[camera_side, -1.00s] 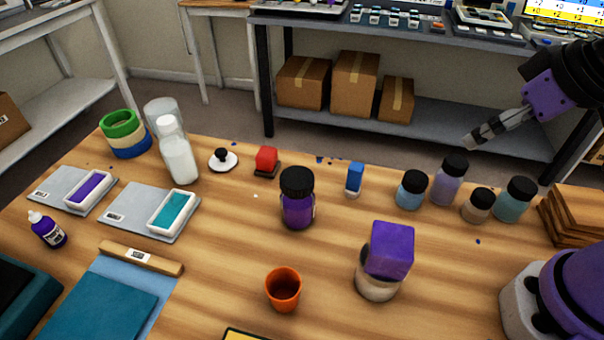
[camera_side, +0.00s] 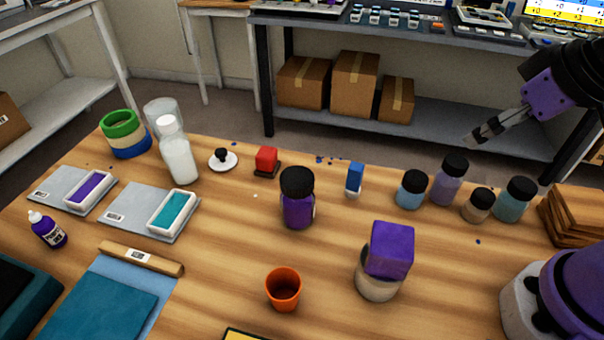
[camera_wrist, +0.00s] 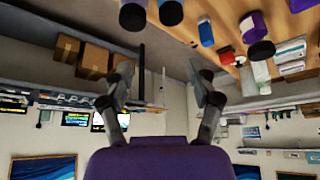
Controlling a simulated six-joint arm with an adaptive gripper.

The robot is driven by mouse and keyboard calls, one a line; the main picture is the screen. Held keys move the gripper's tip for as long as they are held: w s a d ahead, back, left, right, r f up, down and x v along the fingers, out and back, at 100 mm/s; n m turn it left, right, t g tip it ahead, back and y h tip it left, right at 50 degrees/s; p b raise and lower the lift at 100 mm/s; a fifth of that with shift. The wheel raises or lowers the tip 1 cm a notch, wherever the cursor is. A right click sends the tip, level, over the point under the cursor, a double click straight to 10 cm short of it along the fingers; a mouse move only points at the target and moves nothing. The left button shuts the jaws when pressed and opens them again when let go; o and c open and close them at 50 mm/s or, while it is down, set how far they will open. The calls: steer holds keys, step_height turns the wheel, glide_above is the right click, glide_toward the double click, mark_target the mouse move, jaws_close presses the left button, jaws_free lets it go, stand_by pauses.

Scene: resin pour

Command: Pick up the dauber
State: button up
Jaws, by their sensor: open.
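No item is plainly marked as the dauber. Small handled items that could be it are a blue block with a white foot (camera_side: 354,180), a red block on a dark base (camera_side: 266,161) and a black knob on a white disc (camera_side: 222,159). The blue block (camera_wrist: 205,33) and the red block (camera_wrist: 227,56) also show in the wrist view. My gripper (camera_side: 484,132) is open and empty, high above the table's back right, well apart from them. Its two spread fingers (camera_wrist: 163,92) show in the wrist view.
A black-capped purple bottle (camera_side: 298,200) stands mid-table. Several capped jars (camera_side: 411,190) stand at the right. A purple cube (camera_side: 390,250) sits on a pale round container. An orange cup (camera_side: 284,290) is at the front. A white bottle (camera_side: 178,155) stands back left.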

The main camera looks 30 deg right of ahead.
stand_by(0.3)
steer(key=n+g+y, duration=0.2)
steer(key=n+y, duration=0.1)
steer(key=n, duration=0.4)
glide_toward(351, 177)
steer(key=w, duration=0.2)
steer(key=x, duration=0.5)
steer(key=shift+s+d+f, duration=0.1)
steer(key=shift+s, duration=0.2)
steer(key=x, duration=0.5)
steer(key=shift+s+d+f, duration=0.25)
steer(key=shift+d+f, duration=0.05)
steer(key=shift+f, duration=0.2)
steer(key=c, duration=1)
